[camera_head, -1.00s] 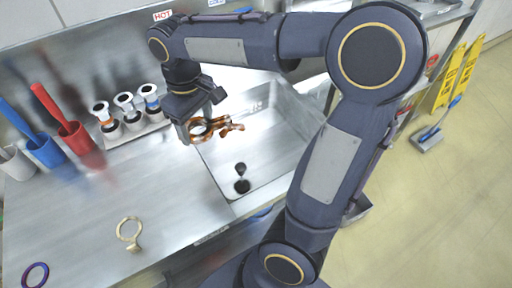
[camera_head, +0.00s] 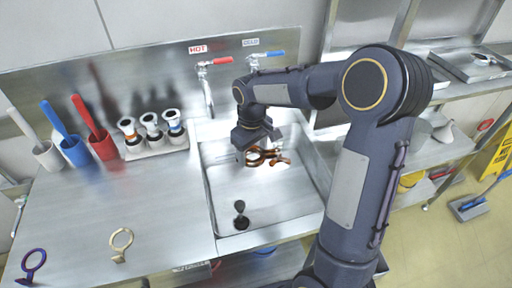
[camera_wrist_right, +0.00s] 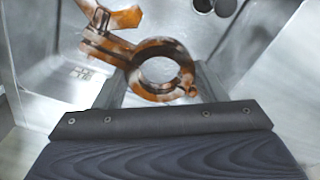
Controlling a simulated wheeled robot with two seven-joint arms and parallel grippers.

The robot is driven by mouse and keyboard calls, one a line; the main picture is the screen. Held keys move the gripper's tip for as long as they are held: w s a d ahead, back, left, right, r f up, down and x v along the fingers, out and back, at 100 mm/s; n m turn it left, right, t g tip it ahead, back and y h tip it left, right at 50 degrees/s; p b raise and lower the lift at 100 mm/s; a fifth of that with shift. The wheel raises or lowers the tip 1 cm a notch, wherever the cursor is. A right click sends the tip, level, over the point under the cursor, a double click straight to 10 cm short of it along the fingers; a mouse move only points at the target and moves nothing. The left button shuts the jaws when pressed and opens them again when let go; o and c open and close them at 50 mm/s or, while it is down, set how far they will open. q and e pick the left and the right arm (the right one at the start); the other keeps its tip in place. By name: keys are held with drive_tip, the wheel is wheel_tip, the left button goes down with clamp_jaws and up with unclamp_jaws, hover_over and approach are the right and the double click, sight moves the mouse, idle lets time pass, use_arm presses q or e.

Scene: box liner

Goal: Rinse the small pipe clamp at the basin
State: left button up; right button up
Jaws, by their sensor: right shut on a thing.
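My right gripper (camera_head: 248,154) is shut on a brown, copper-coloured pipe clamp (camera_head: 256,160) with pale patches. It holds the clamp over the basin (camera_head: 220,178), towards its back, under my forearm. In the right wrist view the clamp (camera_wrist_right: 137,78) shows a round ring between the fingers (camera_wrist_right: 160,88) and a forked end to the upper left. The basin is a steel sink set in the counter. Two taps stand behind it: one with a red handle marked HOT (camera_head: 222,61), one with a blue handle marked COLD (camera_head: 275,53). No running water can be made out. My left gripper is out of view.
A dark stopper-like piece (camera_head: 241,217) sits at the basin's front left. A beige ring clamp (camera_head: 121,240) and a purple one (camera_head: 34,264) lie on the left counter. White, blue and red cups with brushes (camera_head: 74,150) and a rack (camera_head: 155,148) stand behind. The middle counter is clear.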

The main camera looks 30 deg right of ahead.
drive_tip(key=shift+d+f, duration=0.4)
drive_tip(key=shift+f, duration=0.15)
drive_tip(key=shift+f+b, duration=0.35)
drive_tip(key=shift+b, duration=0.25)
wheel_tip(320, 180, down, 18)
drive_tip(key=b, duration=1.4)
drive_tip(key=shift+f, duration=0.1)
idle(0.7)
drive_tip(key=shift+r+p, duration=7.2)
drive_tip(key=shift+r, duration=2.1)
